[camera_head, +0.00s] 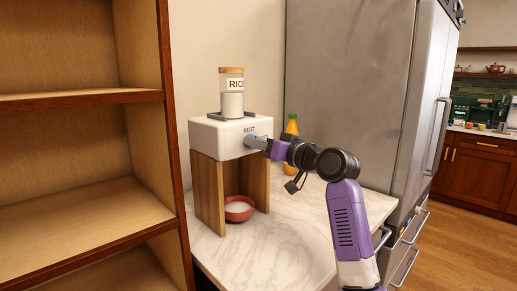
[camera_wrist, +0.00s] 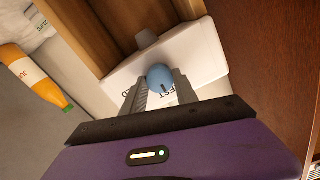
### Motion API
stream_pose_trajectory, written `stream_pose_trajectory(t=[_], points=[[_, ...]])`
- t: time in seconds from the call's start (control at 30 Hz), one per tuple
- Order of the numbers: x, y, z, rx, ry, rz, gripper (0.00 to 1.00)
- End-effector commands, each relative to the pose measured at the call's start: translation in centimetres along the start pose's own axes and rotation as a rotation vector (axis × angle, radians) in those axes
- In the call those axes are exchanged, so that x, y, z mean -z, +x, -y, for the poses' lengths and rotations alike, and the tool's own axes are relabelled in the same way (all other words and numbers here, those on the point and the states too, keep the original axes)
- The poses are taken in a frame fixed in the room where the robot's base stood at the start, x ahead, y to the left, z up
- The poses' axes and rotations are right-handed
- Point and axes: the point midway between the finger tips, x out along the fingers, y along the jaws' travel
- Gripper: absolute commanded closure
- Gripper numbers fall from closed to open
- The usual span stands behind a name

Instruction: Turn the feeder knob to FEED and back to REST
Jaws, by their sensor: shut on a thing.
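The feeder (camera_head: 208,138) is a white box on two wooden side panels, with a knob on its front. The knob is round and pale blue in the wrist view (camera_wrist: 158,74), with a short dark mark on its face. My gripper (camera_head: 258,144) is at the box front, its two fingers closed on either side of the knob; it also shows in the wrist view (camera_wrist: 157,88). REST is printed above the knob. Parts of both words show by the fingers in the wrist view. I cannot tell exactly where the mark points.
A jar labelled RICE (camera_head: 232,103) stands on top of the feeder. A red bowl (camera_head: 240,215) with white contents sits beneath it on the marble counter (camera_head: 285,240). An orange bottle (camera_wrist: 30,75) stands behind, near the steel fridge (camera_head: 350,80). Wooden shelves (camera_head: 80,100) are at left.

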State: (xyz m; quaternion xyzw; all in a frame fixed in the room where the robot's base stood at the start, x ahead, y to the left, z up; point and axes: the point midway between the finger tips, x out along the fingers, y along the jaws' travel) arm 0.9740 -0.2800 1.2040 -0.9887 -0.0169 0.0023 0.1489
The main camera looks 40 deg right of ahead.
Motion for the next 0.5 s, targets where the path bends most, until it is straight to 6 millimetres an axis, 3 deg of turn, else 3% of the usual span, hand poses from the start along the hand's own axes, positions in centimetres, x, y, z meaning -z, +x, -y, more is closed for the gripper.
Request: stream_pose_trajectory(t=[0.5], points=[[-0.19, -0.04, -0.14, -0.002, -0.053, 0.005, 1.0]])
